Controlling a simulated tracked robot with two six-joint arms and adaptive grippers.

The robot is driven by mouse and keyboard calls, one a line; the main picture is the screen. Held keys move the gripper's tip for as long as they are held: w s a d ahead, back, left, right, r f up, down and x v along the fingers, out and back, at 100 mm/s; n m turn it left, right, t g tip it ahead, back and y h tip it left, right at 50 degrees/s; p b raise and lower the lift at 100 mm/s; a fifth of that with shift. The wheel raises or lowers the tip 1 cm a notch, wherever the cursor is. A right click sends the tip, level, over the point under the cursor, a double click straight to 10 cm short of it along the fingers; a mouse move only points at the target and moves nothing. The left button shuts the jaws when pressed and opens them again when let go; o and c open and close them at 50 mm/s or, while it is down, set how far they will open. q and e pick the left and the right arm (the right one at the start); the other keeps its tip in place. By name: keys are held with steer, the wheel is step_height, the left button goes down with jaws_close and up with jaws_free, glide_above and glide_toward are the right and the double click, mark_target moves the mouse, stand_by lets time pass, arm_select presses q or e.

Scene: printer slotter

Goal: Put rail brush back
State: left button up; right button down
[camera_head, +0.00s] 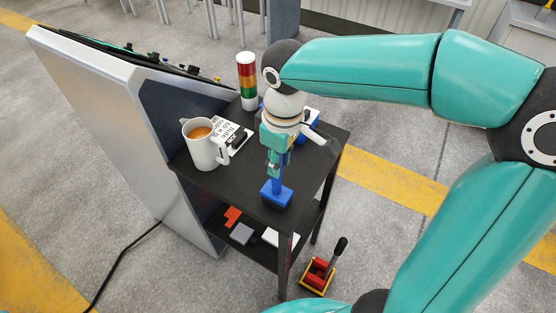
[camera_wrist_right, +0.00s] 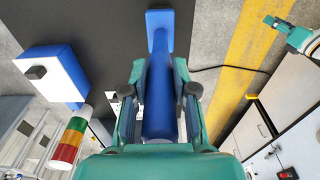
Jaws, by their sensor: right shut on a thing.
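The rail brush (camera_head: 277,194) is blue, with a flat blue head and a thick blue handle. My right gripper (camera_head: 274,168) is shut on its handle and holds it head down over the front part of the black cart top (camera_head: 226,181). I cannot tell whether the head touches the top. In the right wrist view, the blue brush (camera_wrist_right: 160,75) lies between the two fingers of my right gripper (camera_wrist_right: 164,88). A teal part at the upper right there looks like my left gripper (camera_wrist_right: 278,27); its jaws are too small to read.
A white mug (camera_head: 205,152) of brown drink and a printed card (camera_head: 231,133) stand left of my right gripper. A red, amber and green signal light (camera_head: 247,82) and a blue-and-white box (camera_head: 310,122) stand behind. A grey machine (camera_head: 140,120) borders the left.

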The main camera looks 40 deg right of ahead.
steer(key=shift+f, duration=0.2)
steer(key=c, duration=0.9)
jaws_free()
steer(key=shift+r, duration=0.15)
steer(key=r, duration=0.8)
steer(key=s+r+p, duration=0.1)
steer(key=r, duration=0.3)
steer(key=shift+w, duration=0.1)
